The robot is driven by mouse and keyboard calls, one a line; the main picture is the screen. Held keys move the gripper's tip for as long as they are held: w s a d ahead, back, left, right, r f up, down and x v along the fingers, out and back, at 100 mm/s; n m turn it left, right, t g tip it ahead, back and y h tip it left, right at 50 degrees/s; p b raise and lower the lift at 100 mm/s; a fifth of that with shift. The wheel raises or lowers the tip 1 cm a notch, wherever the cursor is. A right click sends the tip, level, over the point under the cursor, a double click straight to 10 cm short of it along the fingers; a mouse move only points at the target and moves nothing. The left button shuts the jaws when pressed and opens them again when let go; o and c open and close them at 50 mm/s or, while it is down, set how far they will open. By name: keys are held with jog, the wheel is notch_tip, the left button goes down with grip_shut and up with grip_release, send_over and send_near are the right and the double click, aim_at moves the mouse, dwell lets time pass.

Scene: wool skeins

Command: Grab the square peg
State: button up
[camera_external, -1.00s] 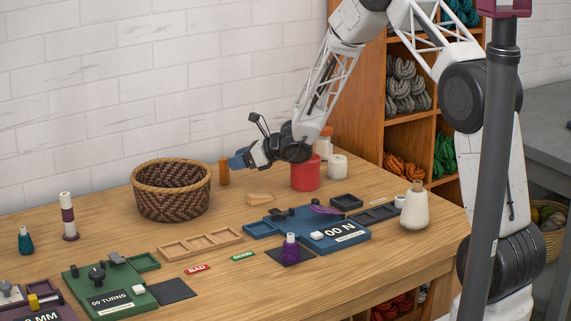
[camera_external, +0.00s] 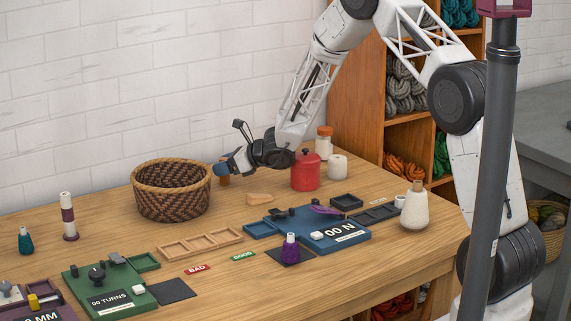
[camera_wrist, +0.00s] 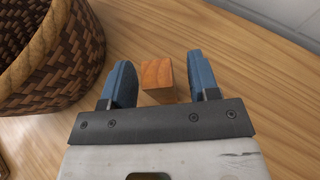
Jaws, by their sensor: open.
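The square peg (camera_wrist: 157,74) is an orange-brown wooden block with a square top.
A woven basket (camera_external: 172,191) stands close to the left of my gripper. A red canister (camera_external: 305,172) and a white jar (camera_external: 337,167) stand to the right. A wooden piece (camera_external: 260,199) lies in front. A blue device (camera_external: 325,233) and wooden tray (camera_external: 200,242) are nearer the front.

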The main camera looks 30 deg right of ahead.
aim_at(225, 159)
dwell(0.4)
jog(key=c, duration=1)
jog(key=shift+r, duration=0.15)
jog(key=shift+r, duration=1.5)
jog(key=shift+s+r, duration=0.15)
jog(key=shift+s, duration=0.15)
jog(key=s, duration=0.5)
jog(key=s+d+r, duration=0.1)
jog(key=s, duration=0.4)
jog(key=s+d, duration=0.1)
jog(key=s, duration=0.4)
jog(key=shift+s+r, duration=0.15)
jog(key=shift+r, duration=0.05)
